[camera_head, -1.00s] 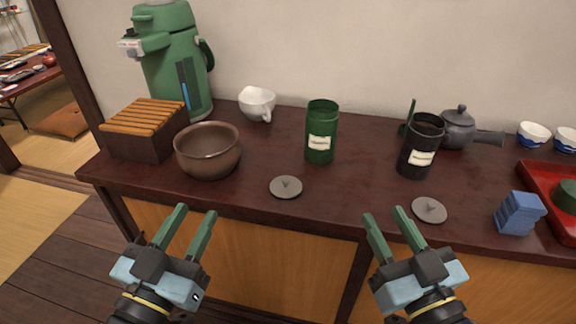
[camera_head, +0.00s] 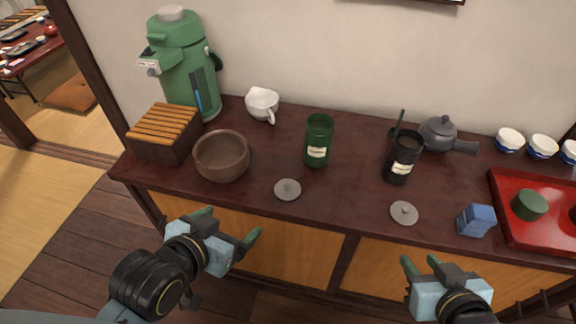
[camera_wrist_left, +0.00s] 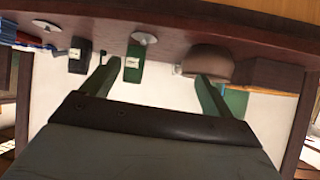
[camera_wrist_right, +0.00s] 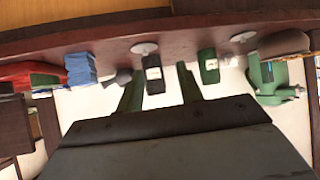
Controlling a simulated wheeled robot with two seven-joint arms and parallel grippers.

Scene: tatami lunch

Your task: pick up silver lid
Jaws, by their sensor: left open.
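Two flat silver-grey lids with small knobs lie on the dark counter. One lid (camera_head: 288,189) is in front of the green canister (camera_head: 318,142). The other lid (camera_head: 404,212) is in front of the black canister (camera_head: 403,158). Both lids also show in the left wrist view, the first (camera_wrist_left: 144,38) and the second (camera_wrist_left: 47,26). My left gripper (camera_head: 228,225) is open and empty, in front of the counter, left of and nearer than the first lid. My right gripper (camera_head: 420,262) is open and empty, in front of the counter below the second lid.
A brown bowl (camera_head: 222,156) stands left of the first lid. A blue block (camera_head: 476,220) and a red tray (camera_head: 512,240) are right of the second lid. The counter between the lids is clear.

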